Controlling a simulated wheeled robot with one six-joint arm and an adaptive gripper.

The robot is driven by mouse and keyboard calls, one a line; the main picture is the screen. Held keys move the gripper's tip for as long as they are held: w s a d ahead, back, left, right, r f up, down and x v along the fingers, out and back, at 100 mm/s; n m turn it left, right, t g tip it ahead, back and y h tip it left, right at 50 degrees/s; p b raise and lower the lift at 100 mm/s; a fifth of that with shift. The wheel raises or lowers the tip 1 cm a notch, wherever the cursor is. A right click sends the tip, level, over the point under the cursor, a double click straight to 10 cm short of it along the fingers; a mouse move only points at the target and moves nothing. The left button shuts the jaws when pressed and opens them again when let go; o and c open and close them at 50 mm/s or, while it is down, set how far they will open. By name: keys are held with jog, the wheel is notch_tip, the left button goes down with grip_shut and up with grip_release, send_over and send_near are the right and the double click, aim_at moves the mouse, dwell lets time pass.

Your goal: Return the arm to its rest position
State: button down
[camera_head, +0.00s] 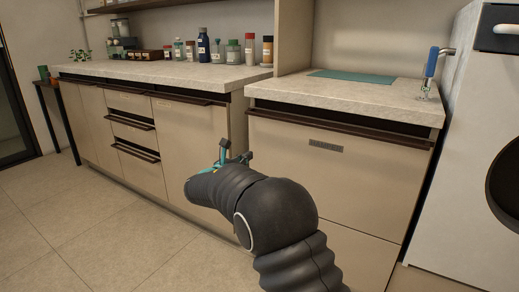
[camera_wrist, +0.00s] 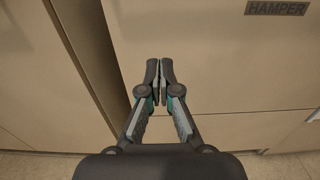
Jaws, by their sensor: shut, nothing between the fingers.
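My gripper (camera_wrist: 160,70) shows in the wrist view with its two fingertips together and nothing between them. Behind the fingertips are beige cabinet fronts, with a dark gap between two cabinets to the left. In the head view my arm reaches forward from the bottom, bent, and hides most of my gripper. Only small teal and dark parts of my gripper (camera_head: 226,156) show past the wrist, in front of the lower cabinets.
The hamper cabinet (camera_head: 330,185) stands close ahead, its label readable in the wrist view (camera_wrist: 276,8). Left are a counter (camera_head: 160,72) with several bottles and a small side table (camera_head: 50,85). A white machine (camera_head: 470,180) stands right. The tiled floor (camera_head: 90,230) at left is clear.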

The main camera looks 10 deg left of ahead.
jog(key=s+d+f+m+g, duration=0.3)
jog(key=f+m+g, duration=0.15)
jog(key=f, duration=0.45)
jog(key=s+d+f+m+g+y, duration=0.1)
jog(key=s+d+f+m+g, duration=0.1)
jog(key=s+d+m+g, duration=0.25)
jog(key=s+d+f+m+g, duration=0.1)
jog(key=s+d+f+m, duration=0.1)
jog(key=s+d+m, duration=0.45)
jog(key=s+d+r+m+y, duration=0.2)
jog(key=s+d+m, duration=0.3)
jog(key=s, duration=0.6)
jog(key=s+d+r+m+y, duration=0.2)
jog(key=s+d+r+m, duration=0.3)
jog(key=s, duration=0.6)
jog(key=s+d+r+m+y, duration=0.2)
jog(key=s+d+m, duration=0.3)
jog(key=s, duration=0.6)
jog(key=shift+s+d+r+g+y+p, duration=0.25)
jog(key=shift+d+r+g+p, duration=0.2)
jog(key=shift+r, duration=0.35)
